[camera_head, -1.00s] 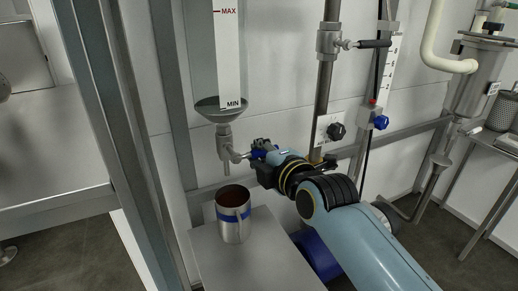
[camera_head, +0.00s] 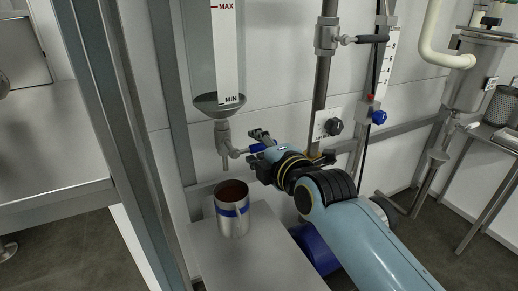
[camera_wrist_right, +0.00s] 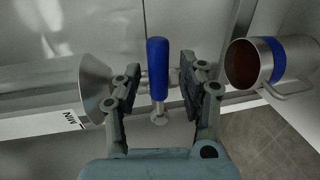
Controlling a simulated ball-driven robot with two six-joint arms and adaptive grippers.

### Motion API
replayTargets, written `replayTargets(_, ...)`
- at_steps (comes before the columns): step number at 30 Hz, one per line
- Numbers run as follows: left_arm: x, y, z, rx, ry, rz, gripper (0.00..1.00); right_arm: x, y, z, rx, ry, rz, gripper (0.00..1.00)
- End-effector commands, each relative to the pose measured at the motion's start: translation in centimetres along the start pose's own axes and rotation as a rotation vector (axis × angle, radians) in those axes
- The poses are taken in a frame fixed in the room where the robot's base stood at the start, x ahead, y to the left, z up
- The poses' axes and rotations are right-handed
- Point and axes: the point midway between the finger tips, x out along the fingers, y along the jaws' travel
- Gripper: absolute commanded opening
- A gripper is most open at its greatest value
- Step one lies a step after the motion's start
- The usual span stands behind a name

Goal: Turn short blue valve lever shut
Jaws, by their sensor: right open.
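The short blue valve lever (camera_head: 257,148) sits on the metal valve (camera_head: 223,139) under the clear tank, pointing to the right in the head view. In the right wrist view the lever (camera_wrist_right: 157,68) stands between my fingers, with a gap on each side. My right gripper (camera_head: 256,150) is open around the lever, one finger above it and one below in the head view. In the wrist view my gripper (camera_wrist_right: 160,82) shows nothing clamped. My left gripper is in neither view.
A steel mug (camera_head: 232,210) with a blue band and brown contents stands on a metal stand (camera_head: 262,245) below the valve. The clear tank (camera_head: 212,60) is above. A pipe valve with a dark handle (camera_head: 371,39) and a blue knob (camera_head: 378,117) are to the right.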

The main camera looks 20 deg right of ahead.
Motion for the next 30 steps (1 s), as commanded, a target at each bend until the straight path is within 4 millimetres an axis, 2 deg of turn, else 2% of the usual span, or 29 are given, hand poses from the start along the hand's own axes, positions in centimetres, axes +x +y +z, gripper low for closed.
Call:
replayTargets(5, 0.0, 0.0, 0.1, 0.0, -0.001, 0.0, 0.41, -1.0, 0.0, 0.0, 0.0, 0.0, 0.0, 0.41)
replayTargets(15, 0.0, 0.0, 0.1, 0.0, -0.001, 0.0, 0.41, -8.3, -0.1, 0.0, 0.001, -0.001, -0.002, 0.41)
replayTargets(19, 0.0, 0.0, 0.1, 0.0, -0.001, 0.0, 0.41, -10.5, -0.1, 0.0, 0.001, -0.001, -0.002, 0.41)
replayTargets(24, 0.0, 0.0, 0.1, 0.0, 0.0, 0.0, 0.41, -11.9, -0.1, 0.0, 0.001, -0.001, -0.001, 0.41)
replayTargets(30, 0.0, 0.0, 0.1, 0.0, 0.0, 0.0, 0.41, -12.1, 0.0, 0.0, 0.0, -0.001, 0.0, 0.41)
